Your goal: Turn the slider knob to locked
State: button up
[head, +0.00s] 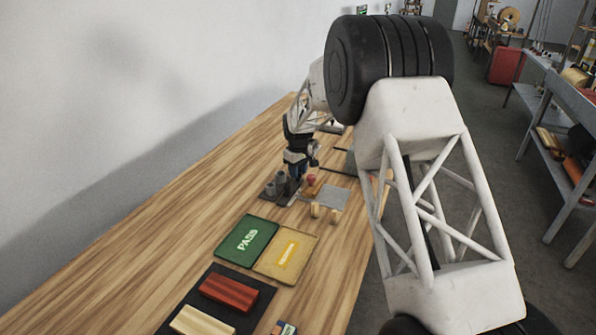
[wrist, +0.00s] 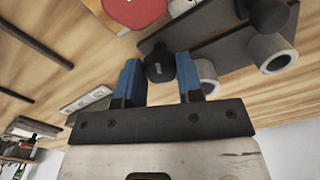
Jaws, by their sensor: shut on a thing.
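In the wrist view, my gripper (wrist: 158,66) has its two blue fingers on either side of a small black knob (wrist: 160,70) and is shut on it. The knob has a small pale mark. A second black knob (wrist: 268,16) stands at the upper right on a dark plate (wrist: 222,45), with grey cylinders (wrist: 274,54) beside the plate's knobs. In the head view, my gripper (head: 297,160) is low over the far part of the table, and the held knob is hidden there. Which setting the slider is at cannot be read.
A red button (head: 311,180) and grey cylinders (head: 270,187) stand close to my gripper. Small wooden pieces (head: 315,210) lie nearer. A green PASS tray (head: 247,238), a yellow tray (head: 287,252) and a black tray (head: 262,297) with bars follow. The left table side is clear.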

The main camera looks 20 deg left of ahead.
jog(key=m, duration=0.6)
jog(key=shift+r+m, duration=0.1)
jog(key=shift+m, duration=0.2)
jog(key=m, duration=0.6)
jog(key=shift+m, duration=0.3)
jog(key=o, duration=0.9)
jog(key=shift+o, duration=0.2)
jog(key=shift+r, duration=3.85)
